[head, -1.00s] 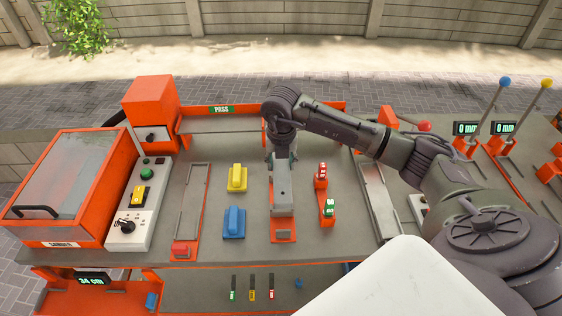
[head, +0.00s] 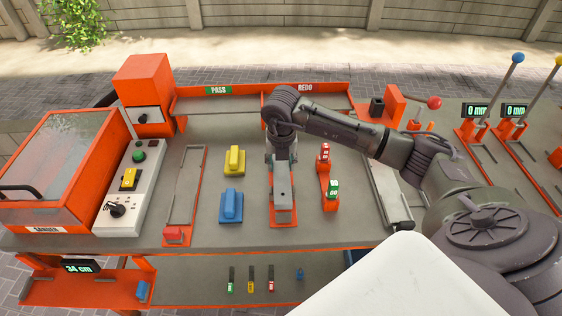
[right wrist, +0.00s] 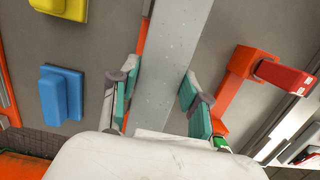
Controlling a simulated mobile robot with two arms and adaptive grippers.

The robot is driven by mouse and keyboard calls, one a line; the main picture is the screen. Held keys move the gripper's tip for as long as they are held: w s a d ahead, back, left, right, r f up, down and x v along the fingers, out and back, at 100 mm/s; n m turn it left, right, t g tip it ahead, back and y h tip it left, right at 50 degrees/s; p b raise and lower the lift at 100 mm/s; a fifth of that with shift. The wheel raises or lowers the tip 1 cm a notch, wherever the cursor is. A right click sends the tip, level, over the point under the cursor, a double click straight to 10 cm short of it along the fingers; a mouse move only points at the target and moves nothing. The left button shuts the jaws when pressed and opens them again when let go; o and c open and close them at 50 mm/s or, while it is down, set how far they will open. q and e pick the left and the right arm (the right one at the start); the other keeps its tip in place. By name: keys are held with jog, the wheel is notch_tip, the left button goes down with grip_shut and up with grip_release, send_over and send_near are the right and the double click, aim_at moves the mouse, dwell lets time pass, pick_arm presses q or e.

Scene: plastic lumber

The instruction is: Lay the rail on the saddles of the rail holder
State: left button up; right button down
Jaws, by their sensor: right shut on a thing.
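The rail is a long flat grey bar (head: 283,196) at the middle of the bench. In the right wrist view it is a broad grey strip (right wrist: 168,70) running between the teal finger pads. My right gripper (right wrist: 158,98) is shut on the rail, from above. In the head view the wrist hides its far part. A narrow orange base (head: 284,224) shows beneath the rail; I cannot tell whether they touch. I cannot clearly make out the saddles. My left gripper is not in view.
A yellow block (head: 234,162) and a blue block (head: 231,206) lie left of the rail. Further left are an orange-framed track (head: 187,185), a control panel (head: 134,185) and the sander (head: 62,165). A grey track (head: 384,185) lies to the right.

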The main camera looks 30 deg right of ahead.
jog(key=shift+f+b, duration=0.6)
jog(key=shift+f, duration=0.05)
jog(key=shift+c, duration=2.3)
grip_release()
notch_tip(320, 180, up, 12)
jog(key=s+a, duration=0.1)
jog(key=shift+s, duration=0.3)
jog(key=shift+f, duration=0.15)
